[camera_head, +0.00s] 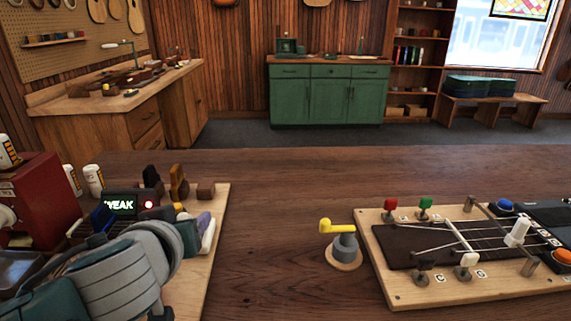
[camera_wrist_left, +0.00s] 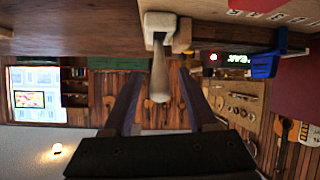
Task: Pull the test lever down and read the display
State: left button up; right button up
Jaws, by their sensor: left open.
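The test lever (camera_wrist_left: 159,72) is a pale grey handle on a cream block (camera_wrist_left: 181,36). It shows in the left wrist view, where the picture is upside down, and its handle points up from the board. In the head view the lever is mostly hidden by my left arm; a pale part (camera_head: 208,238) shows. My left gripper (camera_wrist_left: 160,85) is open, one finger on each side of the handle, with gaps visible. The display (camera_head: 120,204) is a dark box reading "WEAK" in light letters, with a red lamp (camera_head: 148,204) lit beside it. My right gripper is out of view.
A blue part (camera_head: 102,217) stands in front of the display. A red box (camera_head: 40,195) is at the left. A yellow-handled grey post (camera_head: 345,243) and a stringed board (camera_head: 385,290) are at the right. Bare tabletop (camera_head: 270,220) lies between.

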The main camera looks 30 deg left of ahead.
pick_arm(q)
jog(key=v, duration=0.9)
jog(key=shift+s+r, duration=0.2)
jog(key=shift+s, duration=0.05)
jog(key=shift+d, duration=0.1)
